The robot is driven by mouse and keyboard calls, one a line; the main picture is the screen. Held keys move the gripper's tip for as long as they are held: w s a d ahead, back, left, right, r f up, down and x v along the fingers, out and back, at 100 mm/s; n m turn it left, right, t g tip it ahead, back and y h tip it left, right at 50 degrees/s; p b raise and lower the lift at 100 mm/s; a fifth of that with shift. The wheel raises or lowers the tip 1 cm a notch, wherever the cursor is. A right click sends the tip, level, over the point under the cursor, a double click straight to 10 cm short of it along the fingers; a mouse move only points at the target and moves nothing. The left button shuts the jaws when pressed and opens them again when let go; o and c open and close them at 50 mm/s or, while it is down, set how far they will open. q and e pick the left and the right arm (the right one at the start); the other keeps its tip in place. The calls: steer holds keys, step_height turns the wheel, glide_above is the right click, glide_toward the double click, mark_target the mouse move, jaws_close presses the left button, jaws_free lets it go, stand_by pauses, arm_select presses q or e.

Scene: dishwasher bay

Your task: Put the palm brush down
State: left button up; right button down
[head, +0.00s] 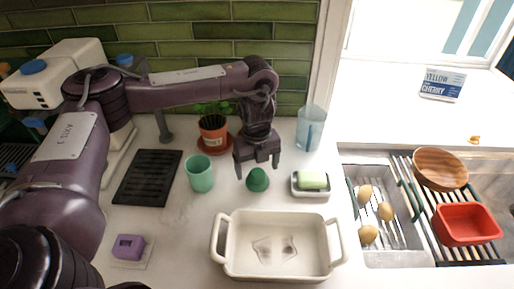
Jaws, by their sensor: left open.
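The green palm brush (257,182) stands on the pale counter, its rounded knob upward. My left gripper (257,168) is open just above and behind it, its two fingers pointing down and spread wide. The fingers appear apart from the brush, with nothing between them. Whether a fingertip touches the knob is hard to tell from this angle. My right gripper is not in view.
A green cup (200,175) stands left of the brush and a soap dish (310,191) with a green bar right. A cream baking dish (277,268) lies in front. Behind are a potted plant (212,127) and a clear tumbler (311,128). A sink (395,258) is at right.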

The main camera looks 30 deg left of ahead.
mark_target(257, 172)
arm_select(q)
step_height(257, 172, up, 7)
steer(key=shift+r+p, duration=0.2)
steer(key=shift+p, duration=0.2)
steer(key=shift+s, duration=0.1)
stand_by(0.3)
